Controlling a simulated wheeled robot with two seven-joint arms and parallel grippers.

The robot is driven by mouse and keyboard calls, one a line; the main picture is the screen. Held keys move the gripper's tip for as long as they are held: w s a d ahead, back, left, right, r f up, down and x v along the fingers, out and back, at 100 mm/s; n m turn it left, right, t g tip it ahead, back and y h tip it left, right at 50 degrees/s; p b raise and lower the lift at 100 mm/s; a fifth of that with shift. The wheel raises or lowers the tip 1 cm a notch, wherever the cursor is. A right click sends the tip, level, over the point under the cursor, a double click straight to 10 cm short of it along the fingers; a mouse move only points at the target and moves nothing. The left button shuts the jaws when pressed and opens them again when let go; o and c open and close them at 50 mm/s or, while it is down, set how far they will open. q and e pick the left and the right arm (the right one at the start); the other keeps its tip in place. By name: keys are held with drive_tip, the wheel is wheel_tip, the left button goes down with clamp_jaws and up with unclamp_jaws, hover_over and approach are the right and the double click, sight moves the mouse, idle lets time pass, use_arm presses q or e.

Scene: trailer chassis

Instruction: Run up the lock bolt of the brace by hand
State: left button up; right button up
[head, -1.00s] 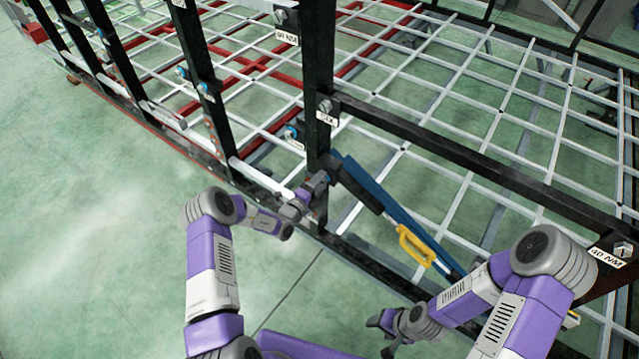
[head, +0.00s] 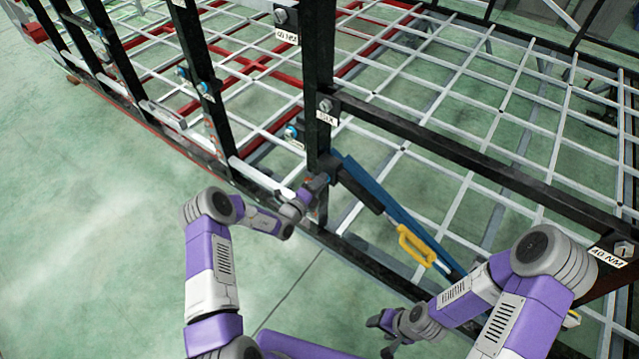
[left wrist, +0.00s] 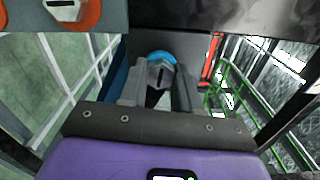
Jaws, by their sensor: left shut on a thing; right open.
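The brace (head: 372,190) is a blue bar with a yellow handle (head: 415,245), slanting down to the right from a black upright post (head: 318,80). My left gripper (head: 322,182) is at the brace's upper end, beside the post. In the left wrist view its two fingers (left wrist: 160,92) are shut on the lock bolt (left wrist: 158,70), a grey head with a blue ring (left wrist: 160,56) behind it. In the head view the gripper hides this bolt. My right gripper (head: 380,332) is open and empty, low and apart from the brace.
Other bolts with blue rings (head: 291,131) sit on the posts at the left. A black rail (head: 450,150) runs right from the post, with a label reading 40 NM (head: 607,257) at its end. White grid bars (head: 480,70) fill the frame. Green floor (head: 80,220) is clear at the left.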

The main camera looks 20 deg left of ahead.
use_arm(q)
drive_tip(key=shift+a+f+n+b, duration=0.15)
drive_tip(key=shift+n+b, duration=2.9)
drive_tip(key=shift+n, duration=3.3)
drive_tip(key=shift+d+f+n+b, duration=0.15)
drive_tip(key=shift+n+b, duration=2.9)
drive_tip(key=shift+n, duration=3.3)
drive_tip(key=shift+a, duration=0.1)
